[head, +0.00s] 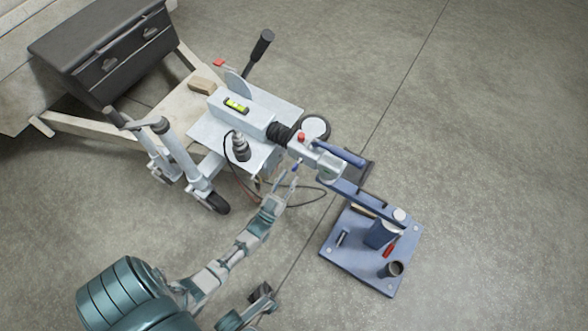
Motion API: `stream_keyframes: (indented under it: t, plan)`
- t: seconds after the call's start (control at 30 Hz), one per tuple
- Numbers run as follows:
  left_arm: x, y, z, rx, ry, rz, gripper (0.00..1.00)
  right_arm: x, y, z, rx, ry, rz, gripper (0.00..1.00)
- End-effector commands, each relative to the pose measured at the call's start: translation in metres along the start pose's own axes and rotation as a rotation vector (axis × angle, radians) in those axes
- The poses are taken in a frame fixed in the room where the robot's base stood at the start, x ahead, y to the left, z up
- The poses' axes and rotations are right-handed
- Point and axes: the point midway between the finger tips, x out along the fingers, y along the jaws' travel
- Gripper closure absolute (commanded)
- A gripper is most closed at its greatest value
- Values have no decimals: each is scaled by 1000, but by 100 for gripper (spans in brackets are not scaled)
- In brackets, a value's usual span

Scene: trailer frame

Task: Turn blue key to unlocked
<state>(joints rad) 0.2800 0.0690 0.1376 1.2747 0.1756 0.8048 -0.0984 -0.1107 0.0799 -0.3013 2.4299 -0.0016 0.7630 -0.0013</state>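My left gripper (284,187) reaches up from the bottom left to just below the trailer's coupling head (315,150). Its fingers look spread, with nothing clearly held between them. A small blue piece (296,166), which looks like the blue key, shows just beyond the fingertips under the coupling. It is too small to tell its turn angle, or whether the fingers touch it. A larger blue handle (342,153) lies along the top of the coupling.
The trailer frame (60,122) carries a dark toolbox (105,50) and a jockey wheel (217,203). A black-handled lever (259,50) rises behind the coupling. A blue stand plate (350,275) with loose tools is to the right. A cable loops near my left gripper. Floor is clear at right.

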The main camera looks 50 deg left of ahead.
Motion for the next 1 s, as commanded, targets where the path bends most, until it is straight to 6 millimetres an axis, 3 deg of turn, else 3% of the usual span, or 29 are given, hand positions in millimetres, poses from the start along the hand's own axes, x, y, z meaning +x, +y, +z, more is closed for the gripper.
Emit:
stream_keyframes:
  t: [0.2,0.4,1.0]
  plan:
    - [-49,0,2,-1,-5,0,65,0,0,0,1,-1,1,50]
    - [-72,0,2,0,-4,1,65,0,0,1,1,-1,2,50]
    - [-76,0,2,0,-3,0,65,-1,1,4,1,-5,3,50]
